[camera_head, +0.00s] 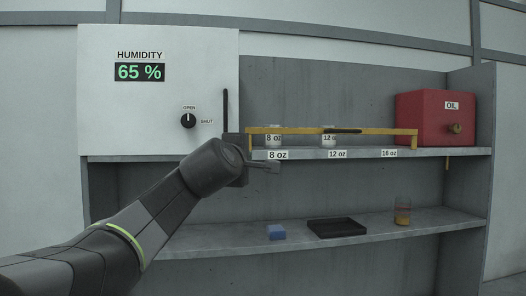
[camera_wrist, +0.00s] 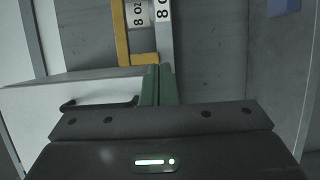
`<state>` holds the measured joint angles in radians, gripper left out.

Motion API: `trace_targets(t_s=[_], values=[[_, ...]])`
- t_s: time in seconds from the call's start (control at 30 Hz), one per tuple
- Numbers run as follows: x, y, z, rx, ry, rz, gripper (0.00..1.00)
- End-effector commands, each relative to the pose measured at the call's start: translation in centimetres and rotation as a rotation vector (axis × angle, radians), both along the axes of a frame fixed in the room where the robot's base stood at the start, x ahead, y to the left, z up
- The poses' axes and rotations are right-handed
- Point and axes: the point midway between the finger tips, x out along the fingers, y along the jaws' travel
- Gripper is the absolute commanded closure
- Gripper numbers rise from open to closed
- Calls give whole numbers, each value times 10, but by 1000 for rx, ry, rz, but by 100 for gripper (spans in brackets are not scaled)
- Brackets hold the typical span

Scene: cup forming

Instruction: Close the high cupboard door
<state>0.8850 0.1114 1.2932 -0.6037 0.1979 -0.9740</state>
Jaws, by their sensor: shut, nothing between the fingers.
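The high cupboard's white door panel (camera_head: 150,60) is at the upper left in the head view, with a black vertical handle (camera_head: 225,108) at its right edge. The shelf space to its right is uncovered. The handle (camera_wrist: 98,104) also shows in the wrist view, left of my fingers. My gripper (camera_head: 268,167) is just right of the panel and a little below the handle, by the upper shelf edge. Its green fingers (camera_wrist: 157,86) are shut and empty. I cannot tell whether they touch anything.
A yellow rail (camera_head: 290,130) spans the upper shelf (camera_head: 455,151) before two cups (camera_head: 274,132). A red OIL box (camera_head: 415,112) stands at the right. Below are a blue block (camera_head: 276,232), black tray (camera_head: 337,228) and amber-filled glass (camera_head: 403,213).

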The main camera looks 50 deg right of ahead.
Motion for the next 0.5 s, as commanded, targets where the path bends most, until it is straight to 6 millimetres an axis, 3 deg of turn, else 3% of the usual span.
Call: trace_targets(t_s=[0.03, 0.17, 0.5], values=[[-9, -1, 8, 0, -2, -2, 100], [-28, -4, 9, -2, -2, -4, 100], [-45, -7, 4, 0, -1, 0, 100]])
